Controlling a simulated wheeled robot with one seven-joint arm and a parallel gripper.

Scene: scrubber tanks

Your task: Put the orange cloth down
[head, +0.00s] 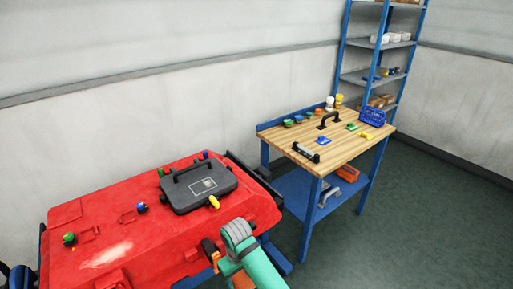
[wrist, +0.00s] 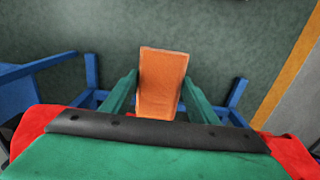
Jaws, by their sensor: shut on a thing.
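The orange cloth (wrist: 162,84) is a flat, upright-looking piece in the middle of the wrist view. My gripper (wrist: 158,98) has its two green fingers on either side of the cloth and is shut on it. Dark floor and blue bars show behind the cloth, and I see no surface touching it. In the head view my teal arm reaches the front right edge of the red tank (head: 105,225). There my fingers cannot be made out, and I cannot tell whether the small orange bits near the arm are the cloth.
A black lidded hatch (head: 198,187) with a handle and several coloured knobs sit on the red tank. A wooden-topped workbench (head: 340,160) to the right holds small coloured items, black handles and a blue basket (head: 373,115). Blue shelving (head: 375,80) stands behind. Floor at right is clear.

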